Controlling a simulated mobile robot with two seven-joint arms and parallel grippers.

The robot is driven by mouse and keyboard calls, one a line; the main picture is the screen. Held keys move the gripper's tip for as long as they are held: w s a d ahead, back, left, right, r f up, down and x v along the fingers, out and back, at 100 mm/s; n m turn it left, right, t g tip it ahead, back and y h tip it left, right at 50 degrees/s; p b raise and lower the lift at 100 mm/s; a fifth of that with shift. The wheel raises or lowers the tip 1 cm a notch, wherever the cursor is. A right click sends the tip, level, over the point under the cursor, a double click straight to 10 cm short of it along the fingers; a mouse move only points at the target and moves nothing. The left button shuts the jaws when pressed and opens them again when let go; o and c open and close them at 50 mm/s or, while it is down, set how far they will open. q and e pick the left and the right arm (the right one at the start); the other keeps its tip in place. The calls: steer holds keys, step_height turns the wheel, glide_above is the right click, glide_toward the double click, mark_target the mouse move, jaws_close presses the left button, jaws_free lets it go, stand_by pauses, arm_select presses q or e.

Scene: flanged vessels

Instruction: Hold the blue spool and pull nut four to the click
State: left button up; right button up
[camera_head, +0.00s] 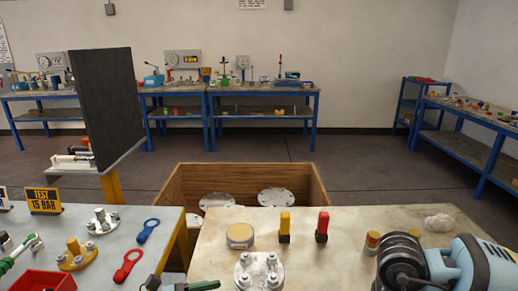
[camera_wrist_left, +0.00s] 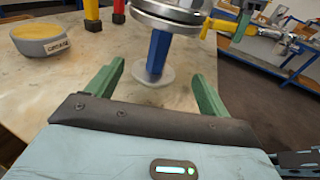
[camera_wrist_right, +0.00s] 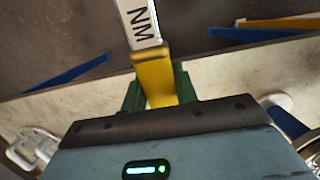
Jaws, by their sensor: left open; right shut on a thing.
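The blue spool (camera_wrist_left: 158,52) stands upright on a pale round foot on the worktop, in the left wrist view. A silver and black flange (camera_wrist_left: 172,12) sits over its top. My left gripper (camera_wrist_left: 160,72) is open, its green fingertips spread to either side of the spool's lower part with clear gaps. In the right wrist view my right gripper (camera_wrist_right: 155,90) is shut on the yellow handle (camera_wrist_right: 153,76) of a wrench with a white shaft (camera_wrist_right: 140,22) marked NM. The wrench's head is out of that view. I cannot pick out nut four.
The worktop holds a cement tin (camera_head: 240,235), a yellow holder (camera_head: 285,226), a red holder (camera_head: 321,226) and a bolted flange (camera_head: 259,271). A wooden crate (camera_head: 300,180) stands behind. A left bench carries red (camera_head: 128,265) and blue (camera_head: 147,231) spanners and a test sign (camera_head: 43,200).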

arm_select(q)
steer(key=x, duration=0.5)
steer(key=shift+w+d, duration=0.2)
steer(key=shift+d, duration=0.15)
arm_select(e)
steer(key=shift+w+r, duration=0.15)
steer(key=shift+r, duration=0.05)
arm_select(q)
steer(key=x, duration=0.2)
steer(key=shift+w+d+f+b, duration=0.1)
steer(key=shift+d+f+b, duration=0.1)
steer(key=shift+d+b, duration=0.15)
arm_select(e)
steer(key=shift+f, duration=0.85)
arm_select(q)
steer(key=shift+w+d, duration=0.25)
steer(key=shift+d, duration=0.35)
arm_select(e)
steer(key=shift+f, duration=0.25)
arm_select(q)
steer(key=c, duration=1.4)
steer(key=shift+c, duration=0.3)
